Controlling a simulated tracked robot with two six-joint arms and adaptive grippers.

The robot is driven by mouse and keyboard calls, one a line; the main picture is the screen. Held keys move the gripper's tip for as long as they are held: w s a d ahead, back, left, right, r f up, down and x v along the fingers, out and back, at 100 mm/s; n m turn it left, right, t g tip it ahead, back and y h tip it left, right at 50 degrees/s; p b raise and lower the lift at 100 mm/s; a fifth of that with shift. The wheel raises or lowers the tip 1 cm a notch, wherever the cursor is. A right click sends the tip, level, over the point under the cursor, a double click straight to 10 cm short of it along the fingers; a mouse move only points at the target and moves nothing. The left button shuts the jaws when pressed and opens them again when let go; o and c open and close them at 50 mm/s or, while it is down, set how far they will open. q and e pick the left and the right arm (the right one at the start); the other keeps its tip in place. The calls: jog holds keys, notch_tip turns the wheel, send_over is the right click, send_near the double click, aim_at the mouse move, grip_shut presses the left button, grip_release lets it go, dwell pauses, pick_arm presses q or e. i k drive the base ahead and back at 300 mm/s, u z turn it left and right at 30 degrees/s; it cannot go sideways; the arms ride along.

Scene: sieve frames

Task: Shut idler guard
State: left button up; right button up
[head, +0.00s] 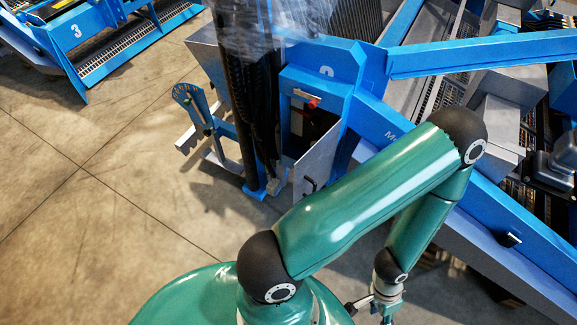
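The idler guard appears to be the grey panel (318,157) with a dark handle, beside the opening in the blue machine frame (352,62). It stands swung out at an angle, leaving the dark opening (313,122) uncovered. A red-ended part (314,103) shows at the top of the opening. My green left arm crosses in front of the machine, and its elbow is right of the panel. My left gripper (372,307) is low at the bottom edge, well below the panel and apart from it. Its fingertips are partly cut off. My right gripper is not in view.
A blue strut (480,55) and a sloping blue beam (505,215) flank the right side. Black hoses (248,110) hang left of the opening. A bracket with a blue dial plate (190,100) juts out left. The concrete floor (90,210) at left is clear.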

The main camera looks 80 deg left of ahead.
aim_at(311, 171)
jog(key=z, duration=0.95)
jog(key=i, duration=0.15)
jog(key=z, duration=3.05)
jog(key=i, duration=0.6)
jog(key=z, duration=5.7)
jog(key=i, duration=0.5)
jog(key=u, duration=0.05)
